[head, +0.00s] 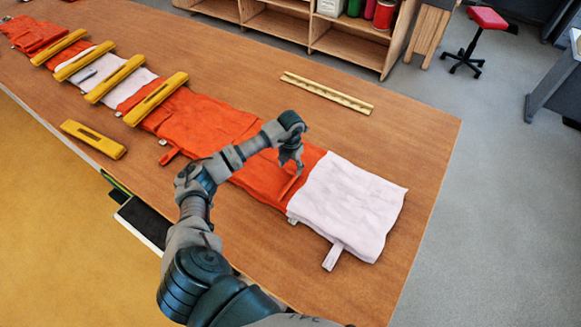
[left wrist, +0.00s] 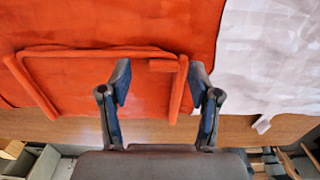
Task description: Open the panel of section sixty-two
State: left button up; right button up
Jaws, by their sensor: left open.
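A long folded length of orange and white cloth lies along the table. Its near end has an orange section (head: 262,180) beside a white section (head: 350,205). No section number is readable, so I cannot tell which one is sixty-two. My left gripper (head: 293,163) is over the orange section near the white border. In the left wrist view my left gripper (left wrist: 160,82) is open, with nothing held. A raised orange edging (left wrist: 182,88) runs between its fingers and bounds a rectangular orange panel (left wrist: 80,88). I cannot tell whether the fingers touch the cloth. My right gripper is not in view.
Several yellow bars (head: 158,98) lie across the cloth farther left, and another yellow block (head: 93,139) lies on the table. A yellow strip (head: 328,93) lies behind the cloth. A white tab (head: 333,256) sticks out in front. The table (head: 425,125) is bare at right.

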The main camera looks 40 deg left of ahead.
pick_arm(q)
jog(key=shift+d+f, duration=0.2)
jog(key=shift+f, duration=0.25)
jog(key=shift+d+f, duration=0.1)
jog(key=shift+f, duration=0.1)
jog(key=shift+d+f, duration=0.1)
jog(key=c, duration=0.5)
jog(key=shift+a, duration=0.25)
grip_shut()
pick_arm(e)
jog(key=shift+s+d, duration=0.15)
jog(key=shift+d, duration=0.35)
